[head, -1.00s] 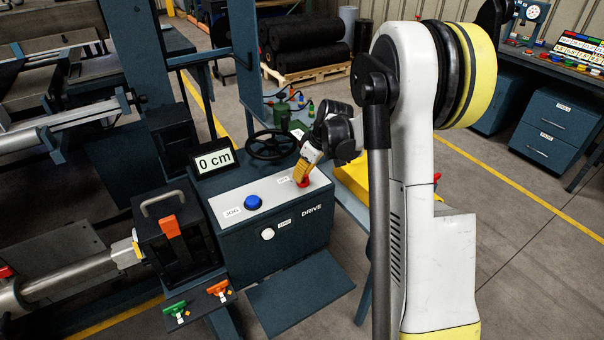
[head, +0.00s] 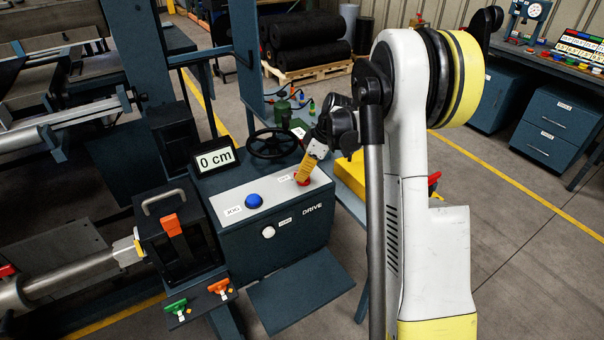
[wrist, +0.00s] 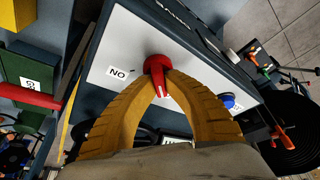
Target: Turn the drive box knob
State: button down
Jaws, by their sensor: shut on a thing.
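The drive box (head: 268,243) is a dark blue cabinet with a light grey sloped top. Its red knob sits at the top right of that panel, mostly covered by my gripper (head: 303,176) in the head view. In the wrist view the red knob (wrist: 158,72) shows between the yellow fingertips of my gripper (wrist: 159,88). The fingers are shut on the knob's handle, which has a white mark.
Orange and green handled tools (head: 176,307) lie at the front left.

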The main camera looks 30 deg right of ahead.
jog(key=c, duration=1.4)
grip_release()
jog(key=shift+c, duration=0.2)
jog(key=shift+r, duration=0.1)
jog(key=v, duration=1.1)
jog(key=shift+s+d+r, duration=0.2)
jog(key=shift+r, duration=0.1)
